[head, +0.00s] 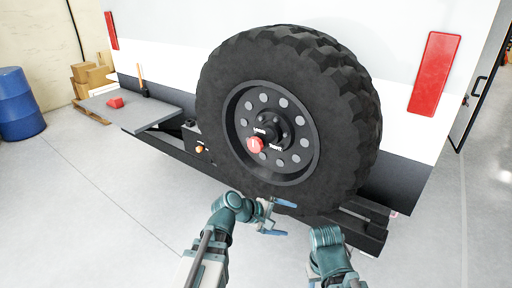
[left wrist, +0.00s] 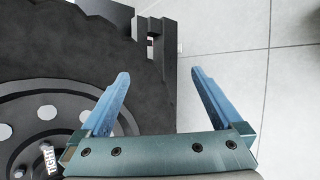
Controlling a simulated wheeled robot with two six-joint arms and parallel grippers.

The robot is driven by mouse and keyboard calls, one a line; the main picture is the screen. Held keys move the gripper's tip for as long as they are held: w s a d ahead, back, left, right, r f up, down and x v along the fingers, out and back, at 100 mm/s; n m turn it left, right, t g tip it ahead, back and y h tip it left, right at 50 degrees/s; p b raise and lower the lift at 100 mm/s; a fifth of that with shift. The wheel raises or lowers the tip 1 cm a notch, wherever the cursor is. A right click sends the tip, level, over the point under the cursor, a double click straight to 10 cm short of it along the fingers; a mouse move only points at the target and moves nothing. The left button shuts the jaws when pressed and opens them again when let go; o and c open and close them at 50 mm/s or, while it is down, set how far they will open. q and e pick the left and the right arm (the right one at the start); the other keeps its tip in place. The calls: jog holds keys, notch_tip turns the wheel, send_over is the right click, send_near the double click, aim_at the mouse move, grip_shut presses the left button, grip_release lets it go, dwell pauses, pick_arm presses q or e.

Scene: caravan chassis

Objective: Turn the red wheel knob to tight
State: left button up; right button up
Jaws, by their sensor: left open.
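The red wheel knob (head: 254,145) sits on the hub of the black spare wheel (head: 222,90), left of and below the hub centre. White lettering stands next to it: a label that appears to read LOOSE above, and TIGHT to its right. The knob carries a small pale mark, too small to read its direction. My left gripper (head: 290,218) is open and empty, below and right of the knob, in front of the tyre's lower edge. In the left wrist view its fingers (left wrist: 160,73) are spread, with the wheel and the TIGHT label at left; the red knob is not seen there.
The wheel hangs on the back of a white caravan (head: 165,20) with red lamps. A small orange knob (head: 199,149) is on the chassis at left. A grey shelf (head: 150,113) holds a red object. A blue barrel (head: 18,105) stands far left. The floor in front is clear.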

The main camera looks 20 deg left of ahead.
pick_arm(q)
jog(key=w+a+r+n+t, duration=0.5)
jog(key=w+a+r+n, duration=0.1)
jog(key=a+n, duration=0.25)
jog(key=n+t+y, duration=0.2)
jog(key=n+t, duration=0.3)
jog(key=n, duration=0.4)
send_near(253, 146)
jog(key=shift+m, duration=0.35)
jog(key=x, duration=1)
jog(key=shift+w+d+b, duration=0.2)
jog(key=shift+w+b, duration=0.1)
jog(key=shift+w, duration=0.05)
jog(key=c, duration=1.3)
